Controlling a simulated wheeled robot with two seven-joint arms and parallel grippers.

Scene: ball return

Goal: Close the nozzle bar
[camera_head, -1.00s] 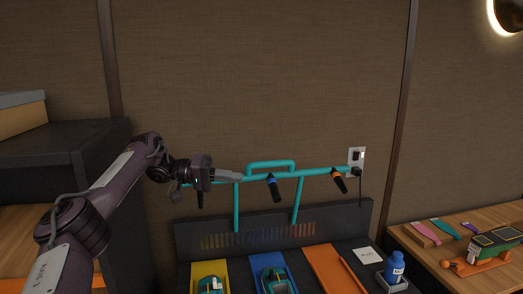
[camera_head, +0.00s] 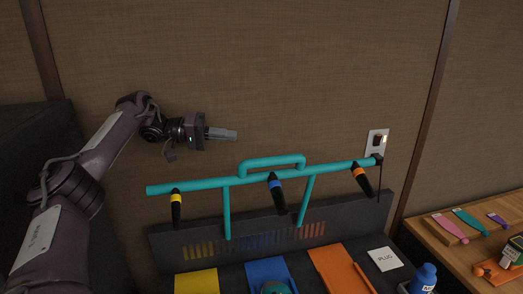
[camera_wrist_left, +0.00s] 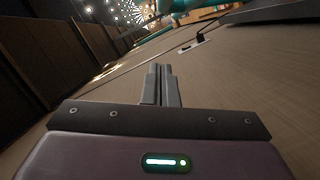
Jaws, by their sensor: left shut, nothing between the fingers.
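The nozzle bar (camera_head: 240,179) is a teal tube with a raised handle (camera_head: 272,160) on top and two legs going down to a dark back panel. Three black nozzles hang from it: one with a yellow band (camera_head: 176,208), one with a blue band (camera_head: 276,192), one with an orange band (camera_head: 363,180). My left gripper (camera_head: 234,134) is shut and empty, above the bar and left of the handle, apart from both. In the left wrist view its fingers (camera_wrist_left: 160,86) are together, pointing along the wall. My right gripper is not in view.
Below the bar are a yellow tray (camera_head: 196,283), a blue tray (camera_head: 262,270) and an orange tray (camera_head: 338,268). A wall socket (camera_head: 377,142) with a cable is at the bar's right end. A wooden table (camera_head: 440,245) stands at right. The wall above is clear.

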